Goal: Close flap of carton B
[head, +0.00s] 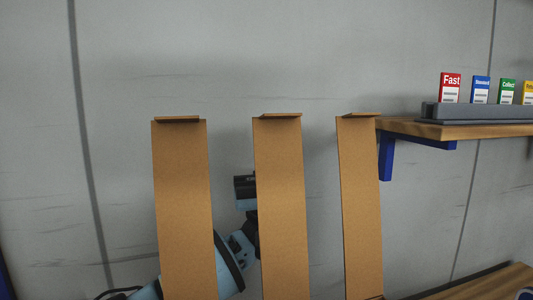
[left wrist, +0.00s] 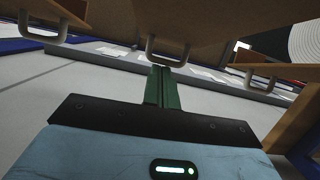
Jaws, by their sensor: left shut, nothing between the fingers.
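Three tall brown cardboard flaps stand upright side by side in the head view: a left flap (head: 183,210), a middle flap (head: 281,205) and a right flap (head: 359,205). Each has a short bent lip at its top. No letter shows on them, so I cannot tell which belongs to carton B. My left arm is partly hidden behind the left and middle flaps. In the left wrist view my left gripper (left wrist: 161,74) is shut and empty, its green fingers together just below a grey handle (left wrist: 166,54) on a brown panel. Contact is unclear. My right gripper is out of view.
A wooden shelf (head: 455,130) on a blue bracket (head: 386,160) is at the right, holding a grey rack (head: 470,113) of coloured cards. More handles show in the left wrist view at left (left wrist: 42,34) and right (left wrist: 260,82). A grey wall stands behind.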

